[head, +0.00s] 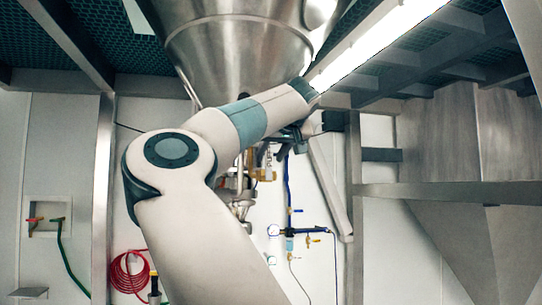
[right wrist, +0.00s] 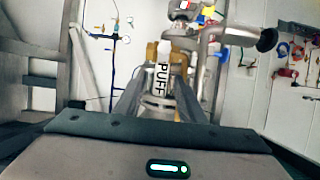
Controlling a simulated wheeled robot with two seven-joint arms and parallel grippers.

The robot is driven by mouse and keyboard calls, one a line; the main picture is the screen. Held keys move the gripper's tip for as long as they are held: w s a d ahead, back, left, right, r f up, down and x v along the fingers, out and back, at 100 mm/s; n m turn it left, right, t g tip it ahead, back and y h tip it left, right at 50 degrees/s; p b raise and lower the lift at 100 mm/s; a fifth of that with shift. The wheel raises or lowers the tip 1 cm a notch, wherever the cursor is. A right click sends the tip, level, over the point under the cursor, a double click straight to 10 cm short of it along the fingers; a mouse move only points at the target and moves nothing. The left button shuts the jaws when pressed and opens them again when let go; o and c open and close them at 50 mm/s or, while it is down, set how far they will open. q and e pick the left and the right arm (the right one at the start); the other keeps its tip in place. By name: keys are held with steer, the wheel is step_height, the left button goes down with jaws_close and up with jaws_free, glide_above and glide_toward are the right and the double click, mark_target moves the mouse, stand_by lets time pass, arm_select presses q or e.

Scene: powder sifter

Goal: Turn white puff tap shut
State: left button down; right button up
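The white tap handle (right wrist: 162,78), marked PUFF in black letters, stands upright on a brass valve (right wrist: 178,57) in the right wrist view. My right gripper (right wrist: 160,92) has its two fingers apart, one on each side of the handle. I see gaps between handle and fingers; contact is not clear. In the head view my right gripper (head: 276,142) is small and dark, partly hidden behind my arm, near the pipes under the steel cone. My left gripper is in neither view.
A large steel cone hopper (head: 235,50) hangs above the pipes. A black-ended handle (right wrist: 266,39) sticks out right of the tap. A blue line with small valves (head: 289,232) runs on the wall. A steel chute (head: 450,140) stands at the right.

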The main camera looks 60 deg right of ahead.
steer(key=shift+s+a+r+b, duration=0.15)
steer(key=shift+s+a+b, duration=0.2)
steer(key=shift+s, duration=0.05)
steer(key=b+v, duration=0.5)
steer(key=v, duration=1.1)
